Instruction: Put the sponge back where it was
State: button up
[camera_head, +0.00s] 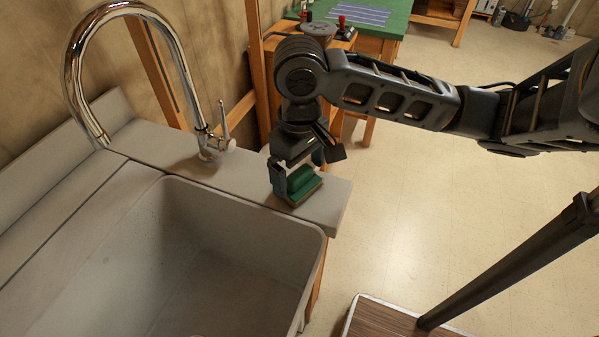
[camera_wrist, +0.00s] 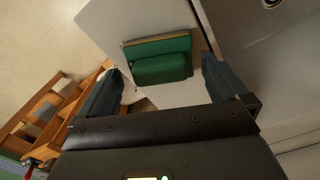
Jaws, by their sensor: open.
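In the wrist view the two dark fingers (camera_wrist: 160,82) stand apart, to the left and right of the sponge. I cannot tell whether a finger touches it.
The grey sink basin (camera_head: 180,255) is empty in the part I see. A chrome faucet (camera_head: 168,40) stands to the left of my gripper. A green-topped workbench (camera_head: 375,18) is at the back.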

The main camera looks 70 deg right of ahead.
aim_at(300, 173)
notch_tip(300, 173, up, 10)
jog(key=p, duration=0.2)
dwell(0.6)
